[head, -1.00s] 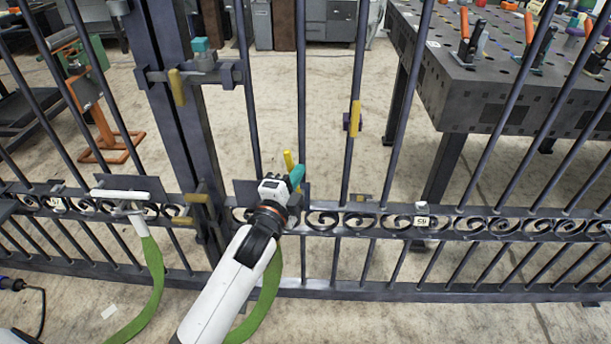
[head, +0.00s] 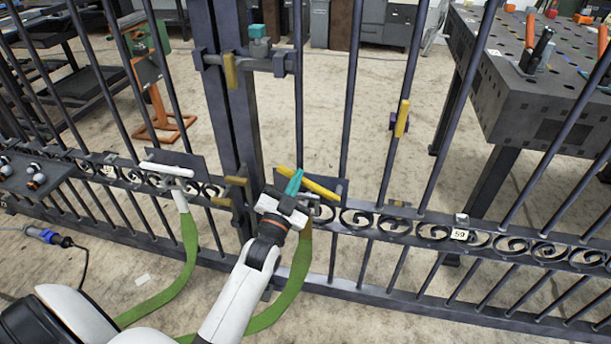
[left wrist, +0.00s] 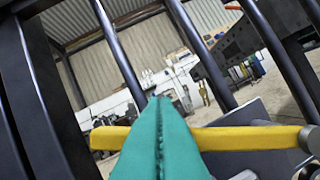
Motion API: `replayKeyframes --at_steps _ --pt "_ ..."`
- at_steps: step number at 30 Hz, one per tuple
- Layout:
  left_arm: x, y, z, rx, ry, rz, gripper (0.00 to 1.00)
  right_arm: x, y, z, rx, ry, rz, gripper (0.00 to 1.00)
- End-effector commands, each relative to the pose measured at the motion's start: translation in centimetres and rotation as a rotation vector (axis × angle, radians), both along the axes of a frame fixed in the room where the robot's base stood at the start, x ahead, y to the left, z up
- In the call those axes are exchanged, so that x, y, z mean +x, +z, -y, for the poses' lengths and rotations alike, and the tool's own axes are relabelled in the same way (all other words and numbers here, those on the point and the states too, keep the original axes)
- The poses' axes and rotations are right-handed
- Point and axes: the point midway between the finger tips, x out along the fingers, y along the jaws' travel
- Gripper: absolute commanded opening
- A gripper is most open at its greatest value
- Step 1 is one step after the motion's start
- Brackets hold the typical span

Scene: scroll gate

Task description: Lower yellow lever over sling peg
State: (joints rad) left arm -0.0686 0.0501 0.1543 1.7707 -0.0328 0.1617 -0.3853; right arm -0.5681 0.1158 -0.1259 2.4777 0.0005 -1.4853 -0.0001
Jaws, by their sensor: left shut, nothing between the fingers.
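The yellow lever (head: 323,188) is on the gate's dark plate (head: 338,190) and slopes gently down to the right in the head view. In the left wrist view the lever (left wrist: 245,138) lies nearly level, with a round grey pivot at its right end. My left gripper (head: 293,183) is shut, with its teal fingers (left wrist: 160,140) crossing in front of the lever. I cannot tell whether they touch it. A green sling (head: 292,285) hangs in a loop and rises behind my left gripper. The gripper hides its upper end and any peg there. My right gripper is not in view.
The barred gate post (head: 228,120) stands just left of my gripper. Other yellow handles are on the latch (head: 230,70) and a bar (head: 402,118). A perforated table (head: 545,100) stands behind the gate.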

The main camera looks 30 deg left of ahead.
Motion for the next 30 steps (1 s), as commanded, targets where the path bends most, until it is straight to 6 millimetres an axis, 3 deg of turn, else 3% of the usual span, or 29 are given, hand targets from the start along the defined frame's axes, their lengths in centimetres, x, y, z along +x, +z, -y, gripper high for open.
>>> replayKeyframes --at_steps 15,30 --pt "-0.4 -4.3 -1.6 -0.383 0.001 0.11 0.0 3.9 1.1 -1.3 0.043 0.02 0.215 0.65" --pt "-0.5 -5.6 -1.8 -0.491 0.0 0.137 0.0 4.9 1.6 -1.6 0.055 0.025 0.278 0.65"
